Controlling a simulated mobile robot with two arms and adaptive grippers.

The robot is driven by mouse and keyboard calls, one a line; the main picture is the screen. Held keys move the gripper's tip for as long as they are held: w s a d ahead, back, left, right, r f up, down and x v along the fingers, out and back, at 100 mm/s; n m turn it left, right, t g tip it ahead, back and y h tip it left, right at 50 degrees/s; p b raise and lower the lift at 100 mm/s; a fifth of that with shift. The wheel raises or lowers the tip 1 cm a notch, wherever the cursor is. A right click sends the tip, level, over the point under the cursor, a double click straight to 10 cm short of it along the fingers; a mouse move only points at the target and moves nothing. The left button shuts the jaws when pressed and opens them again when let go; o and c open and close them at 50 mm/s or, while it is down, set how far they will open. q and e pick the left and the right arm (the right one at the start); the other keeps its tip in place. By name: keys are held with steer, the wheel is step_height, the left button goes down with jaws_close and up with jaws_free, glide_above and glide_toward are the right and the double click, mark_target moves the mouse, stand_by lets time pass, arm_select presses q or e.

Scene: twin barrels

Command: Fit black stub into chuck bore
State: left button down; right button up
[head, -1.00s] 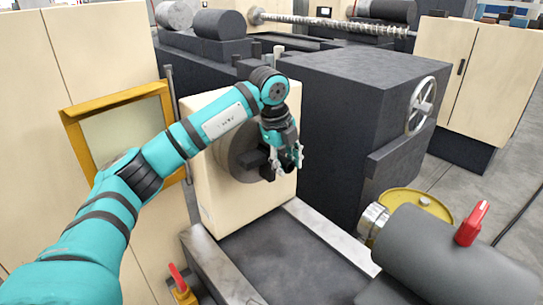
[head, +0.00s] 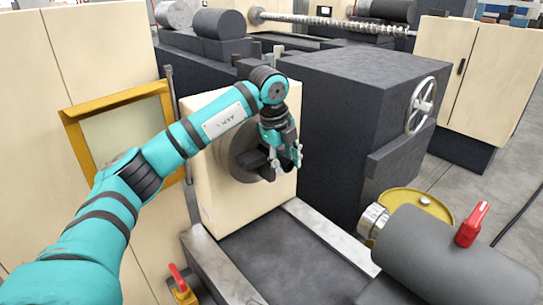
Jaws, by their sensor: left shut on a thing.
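The chuck (head: 238,160) is a dark round disc on the front of the cream headstock (head: 212,199). My left arm crosses in from the left, and my left gripper (head: 286,161) is at the right side of the chuck, fingers pointing down. It is shut on a small black piece, the black stub (head: 268,171), which is partly hidden by the fingers. The stub is close to the chuck face. I cannot tell whether it sits in the bore, which is hidden behind the gripper and dark jaws. My right gripper is not in view.
A grey tailstock barrel (head: 445,258) with a red lever (head: 472,224) stands at the lower right, near a yellow drum (head: 415,203). A dark machine block (head: 345,105) with a handwheel (head: 421,105) is behind the gripper. The bed (head: 290,262) below is clear.

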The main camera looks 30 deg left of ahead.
arm_select(q)
steer(key=shift+w+a+r, duration=0.1)
steer(key=shift+a+r, duration=0.05)
steer(key=shift+a, duration=0.1)
steer(key=c, duration=0.9)
jaws_free()
steer(key=shift+o, duration=0.2)
steer(key=shift+f, duration=0.2)
steer(key=shift+r, duration=0.15)
steer(key=v, duration=1.2)
